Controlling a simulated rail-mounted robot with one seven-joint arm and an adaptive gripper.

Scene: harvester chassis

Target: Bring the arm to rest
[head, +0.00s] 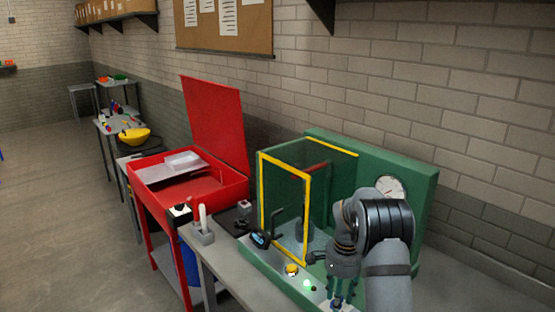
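My arm (388,262) rises from the bottom edge at the lower right and bends over at a dark, ribbed joint. My gripper (340,290) points down in front of the green machine (425,205), over the near edge of its base. The fingers are small and dark against the background, so I cannot tell whether they are open or shut, or whether they hold anything. The arm hides part of the machine's right side and the bench behind it.
The machine has a yellow-framed clear door (285,205) and a gauge (390,187). A lit green button (307,284) and a yellow-ringed button (292,270) are left of my gripper. An open red chest (215,190) stands farther left. The floor (60,220) at left is clear.

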